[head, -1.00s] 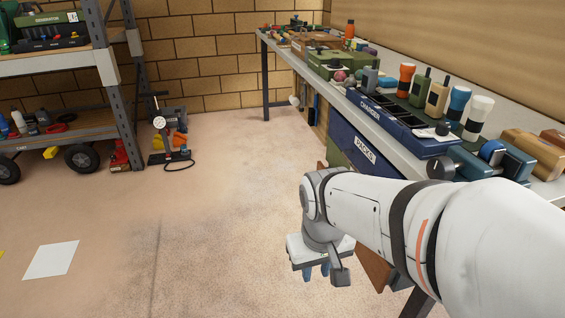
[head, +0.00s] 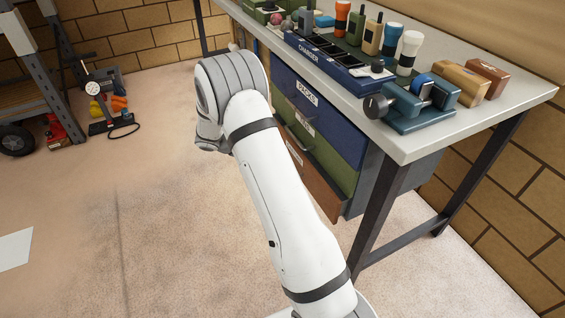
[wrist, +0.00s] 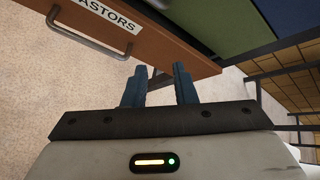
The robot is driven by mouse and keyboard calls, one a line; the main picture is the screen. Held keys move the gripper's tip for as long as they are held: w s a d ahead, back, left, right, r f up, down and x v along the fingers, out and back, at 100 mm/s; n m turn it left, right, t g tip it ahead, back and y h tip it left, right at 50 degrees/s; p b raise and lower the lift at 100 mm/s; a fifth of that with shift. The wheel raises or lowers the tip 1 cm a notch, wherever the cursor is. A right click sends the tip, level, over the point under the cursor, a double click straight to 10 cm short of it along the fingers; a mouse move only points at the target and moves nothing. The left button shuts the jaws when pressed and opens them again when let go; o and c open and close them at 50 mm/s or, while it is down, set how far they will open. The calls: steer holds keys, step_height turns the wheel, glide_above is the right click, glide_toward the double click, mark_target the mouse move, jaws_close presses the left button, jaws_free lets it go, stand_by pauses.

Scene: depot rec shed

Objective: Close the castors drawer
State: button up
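The castors drawer has an orange-brown front (head: 318,178), the lowest in the bench's drawer unit, and it stands out from the unit. In the wrist view its front (wrist: 165,50) fills the upper left, with a white label (wrist: 108,17) ending in "ASTORS" and a grey bar handle (wrist: 88,38). My gripper (wrist: 159,78) has two blue fingers spread apart with nothing between them. The fingertips are at the drawer front's edge, right of the handle; I cannot tell whether they touch. In the head view the fingers are hidden behind my arm.
A blue drawer labelled PACKS (head: 308,95) and a green drawer (head: 325,150) sit above. The bench top (head: 420,130) holds a charger tray (head: 335,68), torches and a blue vise-like tool (head: 415,105). A bench leg (head: 375,215) stands at right.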

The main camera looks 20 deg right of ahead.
steer(key=w+f+n+t+h+p, duration=0.1)
steer(key=w+f+n+t+h, duration=0.1)
steer(key=w+f+n, duration=0.3)
steer(key=w+f+n+t+h, duration=0.1)
steer(key=w+f+n+h, duration=0.1)
steer(key=f+n, duration=0.5)
steer(key=shift+m, duration=0.3)
steer(key=x, duration=0.8)
steer(key=shift+w+d+f+b, duration=0.1)
steer(key=shift+w+d+b, duration=0.1)
steer(key=shift+b, duration=0.15)
steer(key=shift+c, duration=0.3)
jaws_close()
